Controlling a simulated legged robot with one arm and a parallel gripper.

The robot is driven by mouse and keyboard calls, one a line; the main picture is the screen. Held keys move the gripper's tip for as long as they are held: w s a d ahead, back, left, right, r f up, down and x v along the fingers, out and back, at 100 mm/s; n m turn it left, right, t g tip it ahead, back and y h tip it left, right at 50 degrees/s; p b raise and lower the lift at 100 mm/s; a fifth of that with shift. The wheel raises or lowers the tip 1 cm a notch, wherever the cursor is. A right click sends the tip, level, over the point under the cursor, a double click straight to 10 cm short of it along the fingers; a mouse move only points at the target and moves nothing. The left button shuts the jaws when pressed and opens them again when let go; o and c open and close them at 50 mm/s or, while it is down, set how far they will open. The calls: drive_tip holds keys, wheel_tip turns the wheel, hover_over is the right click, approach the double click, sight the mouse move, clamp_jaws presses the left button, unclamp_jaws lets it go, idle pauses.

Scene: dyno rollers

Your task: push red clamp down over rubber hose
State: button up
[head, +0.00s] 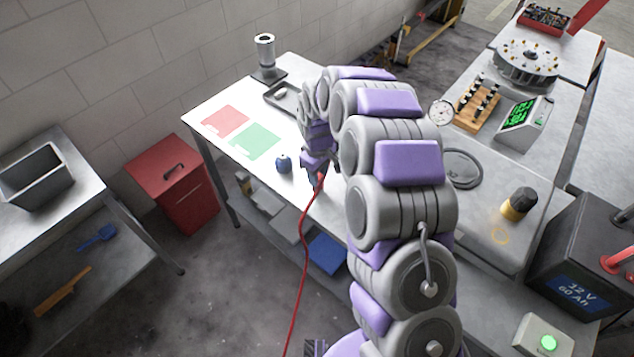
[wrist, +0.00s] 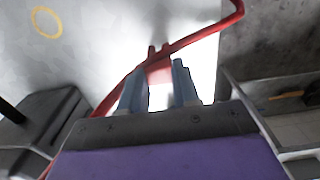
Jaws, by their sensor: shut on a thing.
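My gripper (head: 318,182) is over the near edge of the white-lit table. In the wrist view its two blue-grey fingers (wrist: 160,88) are shut on a red piece (wrist: 159,70), which looks like the red clamp; its shape is partly hidden by the fingers. A red hose or cable (wrist: 205,33) curves past the fingertips from upper right to lower left. In the head view the red line (head: 304,262) hangs from my gripper down toward the floor. I cannot make out a separate rubber hose.
A dark blue round object (head: 283,163) and red and green mats (head: 255,141) are on the table. A dark ring (head: 462,150) and a yellow-black knob (head: 518,204) are on the bench. A battery (head: 577,278) with red parts on top stands at right. A red cabinet (head: 190,208) stands left.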

drive_tip(key=shift+r+p, duration=1.9)
drive_tip(key=shift+r, duration=2.6)
drive_tip(key=shift+d, duration=0.1)
